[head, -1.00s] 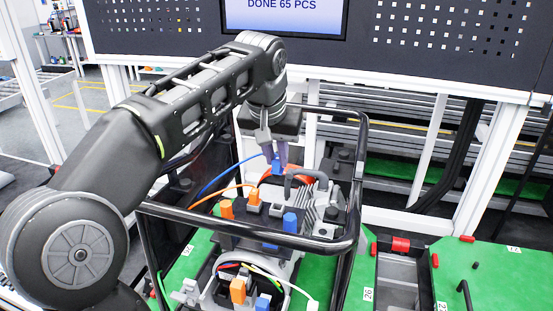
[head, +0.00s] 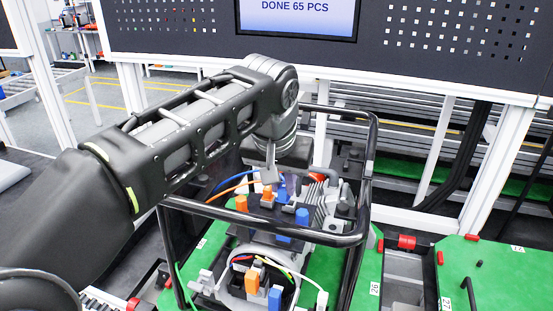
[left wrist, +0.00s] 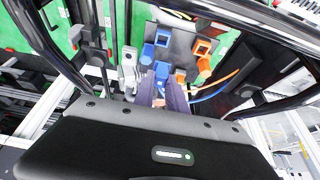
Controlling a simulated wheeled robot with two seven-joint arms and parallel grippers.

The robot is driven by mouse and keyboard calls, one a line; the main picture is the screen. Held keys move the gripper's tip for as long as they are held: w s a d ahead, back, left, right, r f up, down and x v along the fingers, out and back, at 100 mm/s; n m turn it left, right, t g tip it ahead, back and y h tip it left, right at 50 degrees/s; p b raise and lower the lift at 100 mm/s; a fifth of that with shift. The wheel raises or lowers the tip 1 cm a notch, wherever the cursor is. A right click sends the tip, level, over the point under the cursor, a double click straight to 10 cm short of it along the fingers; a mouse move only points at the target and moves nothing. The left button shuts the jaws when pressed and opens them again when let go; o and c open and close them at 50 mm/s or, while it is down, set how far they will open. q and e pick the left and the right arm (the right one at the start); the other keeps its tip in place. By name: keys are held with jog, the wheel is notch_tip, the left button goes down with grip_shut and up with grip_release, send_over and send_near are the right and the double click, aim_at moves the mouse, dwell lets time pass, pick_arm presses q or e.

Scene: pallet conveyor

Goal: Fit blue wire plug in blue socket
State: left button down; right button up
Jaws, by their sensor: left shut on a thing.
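My left gripper (head: 276,178) is shut on the blue wire plug and points down inside the black tube frame. The blue plug (left wrist: 161,71) shows between its purple fingers in the left wrist view; in the head view it is mostly hidden by the fingers and the orange plug. A blue wire (left wrist: 208,96) trails from it to the right. Blue connector parts (left wrist: 149,51) stand just beyond the plug in the left wrist view; they also show in the head view (head: 302,216). I cannot tell whether the plug touches a socket. My right gripper is not in view.
An orange plug (left wrist: 180,75) with an orange wire sits close beside the fingers; another orange part (head: 241,203) is near it. The black tube frame (head: 310,238) surrounds the unit. A grey ribbed part (head: 330,200) stands at its right.

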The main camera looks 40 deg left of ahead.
aim_at(283, 203)
pick_arm(q)
jog(key=shift+w+f, duration=0.4)
jog(key=shift+s+d, duration=0.1)
notch_tip(283, 203, down, 6)
jog(key=b, duration=0.5)
jog(key=shift+f, duration=0.2)
jog(key=shift+f+b, duration=1.1)
jog(key=shift+f, duration=0.05)
dwell(0.8)
jog(key=c, duration=1.3)
grip_release()
